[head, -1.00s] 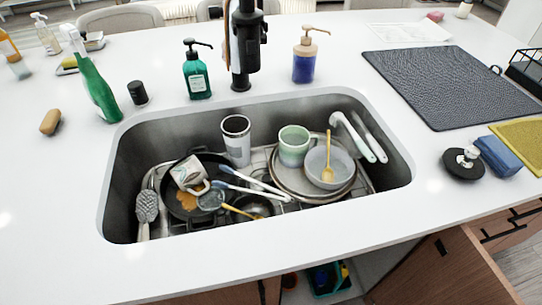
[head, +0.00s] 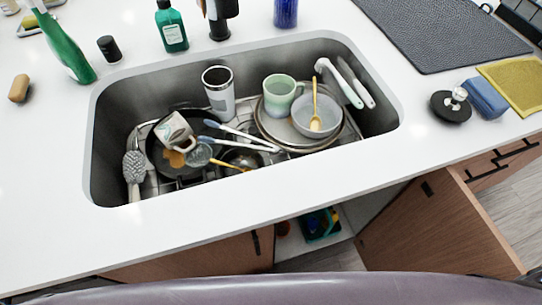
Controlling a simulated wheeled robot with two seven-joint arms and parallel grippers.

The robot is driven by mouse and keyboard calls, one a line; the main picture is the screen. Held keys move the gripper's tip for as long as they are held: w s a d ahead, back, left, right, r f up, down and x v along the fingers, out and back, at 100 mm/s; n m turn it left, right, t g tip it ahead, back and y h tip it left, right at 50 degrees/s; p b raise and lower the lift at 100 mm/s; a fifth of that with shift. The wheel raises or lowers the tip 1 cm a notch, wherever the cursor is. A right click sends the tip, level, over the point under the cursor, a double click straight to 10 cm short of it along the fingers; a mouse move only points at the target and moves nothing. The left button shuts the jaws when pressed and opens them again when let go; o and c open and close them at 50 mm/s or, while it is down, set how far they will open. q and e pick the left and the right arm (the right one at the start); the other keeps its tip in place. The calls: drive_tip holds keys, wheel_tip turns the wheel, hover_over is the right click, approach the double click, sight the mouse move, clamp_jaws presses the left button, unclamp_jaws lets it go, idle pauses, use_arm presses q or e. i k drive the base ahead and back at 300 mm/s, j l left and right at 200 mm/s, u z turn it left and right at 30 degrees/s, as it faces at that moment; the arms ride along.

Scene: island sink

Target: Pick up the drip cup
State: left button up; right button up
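Several cups are in the sink (head: 104,110), and I cannot tell for sure which one is called the drip cup. A pale green mug (head: 279,94) with a lighter glazed look stands upright on stacked plates at the right of the sink. A white patterned mug (head: 174,130) lies tilted in a dark frying pan at the left. A white tumbler with a dark inside (head: 219,92) stands at the back, between the two mugs. Neither of my grippers is in view.
A grey bowl (head: 327,128) with a yellow spoon sits beside the green mug. Tongs (head: 240,136), a strainer and a brush (head: 134,172) also lie in the sink. A green bottle (head: 61,45) stands on the counter. A cabinet door (head: 430,235) hangs open below.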

sight(283, 227)
drive_tip(key=k+l+u, duration=0.1)
drive_tip(key=k+u, duration=0.35)
drive_tip(key=k, duration=0.6)
